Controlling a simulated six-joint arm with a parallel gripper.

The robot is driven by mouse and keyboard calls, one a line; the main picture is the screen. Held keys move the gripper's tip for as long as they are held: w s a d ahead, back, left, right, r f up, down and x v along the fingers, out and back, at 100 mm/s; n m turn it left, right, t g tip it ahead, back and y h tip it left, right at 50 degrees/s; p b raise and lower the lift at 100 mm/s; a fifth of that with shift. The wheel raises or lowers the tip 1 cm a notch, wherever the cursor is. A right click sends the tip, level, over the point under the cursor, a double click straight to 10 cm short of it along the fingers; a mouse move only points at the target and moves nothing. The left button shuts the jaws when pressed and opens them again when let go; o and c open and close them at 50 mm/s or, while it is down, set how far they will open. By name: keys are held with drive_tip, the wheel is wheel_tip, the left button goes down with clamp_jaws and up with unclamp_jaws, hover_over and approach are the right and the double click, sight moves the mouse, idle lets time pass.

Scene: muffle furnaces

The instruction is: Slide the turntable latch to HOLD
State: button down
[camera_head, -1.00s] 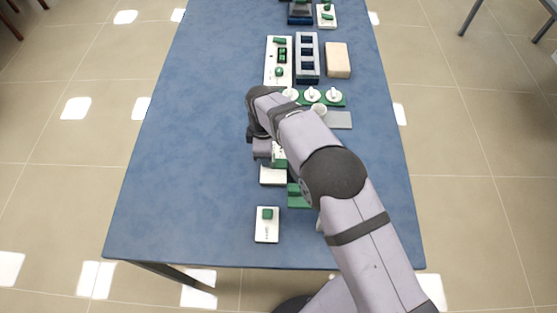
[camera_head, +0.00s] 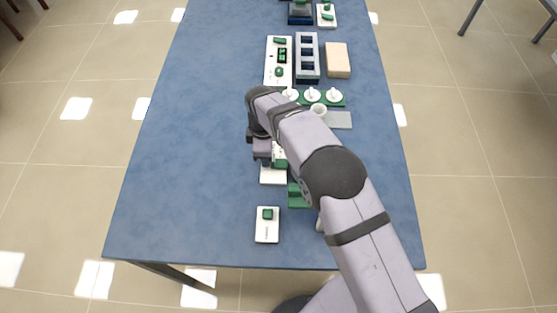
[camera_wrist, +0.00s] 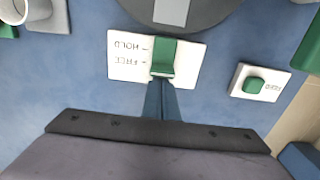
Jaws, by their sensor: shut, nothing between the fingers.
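The turntable latch is a green slider (camera_wrist: 162,57) on a white plate (camera_wrist: 121,72) marked HOLD and FREE, upside down in the wrist view. The slider lies beside both words, so I cannot tell which setting it is at. A grey round turntable (camera_wrist: 215,12) shows at the top edge, beyond the plate. My gripper (camera_wrist: 162,84) is shut and empty, its fingertips at the slider's near, FREE-side end; touching or just apart is unclear. In the head view my gripper (camera_head: 265,160) is above the white plate (camera_head: 273,177), and my arm hides the turntable.
A white plate with a green FEED button (camera_wrist: 254,85) lies to the right in the wrist view. In the head view, green-based white dials (camera_head: 313,95), a grey rack (camera_head: 307,58) and a tan block (camera_head: 337,60) stand farther back. The table's left side is clear.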

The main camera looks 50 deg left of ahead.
drive_tip(key=shift+w, duration=0.1)
drive_tip(key=shift+w+d, duration=0.7)
drive_tip(key=shift+d, duration=0.05)
drive_tip(key=shift+s+a, duration=0.3)
drive_tip(key=shift+r, duration=0.15)
wheel_tip(320, 180, up, 7)
drive_tip(key=p, duration=0.4)
idle(0.6)
